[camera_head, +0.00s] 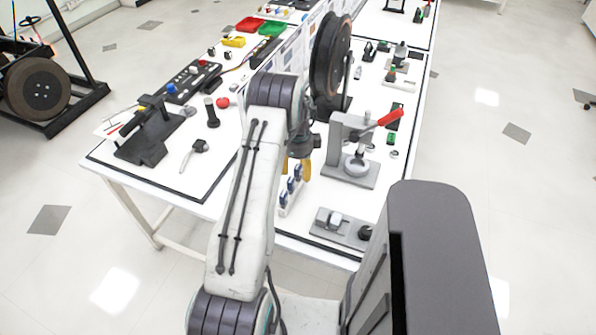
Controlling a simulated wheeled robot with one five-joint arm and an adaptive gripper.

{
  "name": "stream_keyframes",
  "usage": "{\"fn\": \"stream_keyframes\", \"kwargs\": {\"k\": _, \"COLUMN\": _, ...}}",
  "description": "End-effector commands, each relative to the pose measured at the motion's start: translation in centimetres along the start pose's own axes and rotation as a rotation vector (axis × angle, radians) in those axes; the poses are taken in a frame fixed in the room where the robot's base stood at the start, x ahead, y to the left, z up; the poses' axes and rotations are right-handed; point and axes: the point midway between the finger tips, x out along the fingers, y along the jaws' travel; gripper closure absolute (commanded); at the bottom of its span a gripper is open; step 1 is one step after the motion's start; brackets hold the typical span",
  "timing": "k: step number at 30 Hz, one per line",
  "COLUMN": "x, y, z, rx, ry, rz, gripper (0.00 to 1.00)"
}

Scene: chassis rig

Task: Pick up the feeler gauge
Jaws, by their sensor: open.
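My gripper (296,168) hangs over the front part of the white table (215,190), with its two orange-yellow fingertips apart and nothing seen between them. It is above and beside a small rack with blue-topped pieces (290,190). I cannot pick out the feeler gauge for certain. A small grey metal tool with a thin shank (193,154) lies on the left half of the table, well to the left of my gripper; it is too small to name surely. My arm hides part of the table's middle.
A grey press with a red lever (352,150) stands right of my gripper, with a grey fixture (340,228) in front. A black stand (150,135) is at the left. A panel divider with a dark wheel (330,55) splits the table. Red (250,24) and green bins (272,29) stand farther back.

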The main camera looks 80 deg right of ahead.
Motion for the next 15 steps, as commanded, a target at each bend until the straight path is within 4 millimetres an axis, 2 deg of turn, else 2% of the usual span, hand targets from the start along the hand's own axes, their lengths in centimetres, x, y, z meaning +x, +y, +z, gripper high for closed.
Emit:
{"fn": "stream_keyframes", "kwargs": {"k": 4, "x": 0.0, "y": 0.0, "z": 0.0, "rx": 0.0, "ry": 0.0, "rz": 0.0, "gripper": 0.44}}
{"fn": "stream_keyframes", "kwargs": {"k": 15, "x": -0.02, "y": 0.0, "z": 0.0, "rx": 0.0, "ry": 0.0, "rz": 0.0, "gripper": 0.77}}
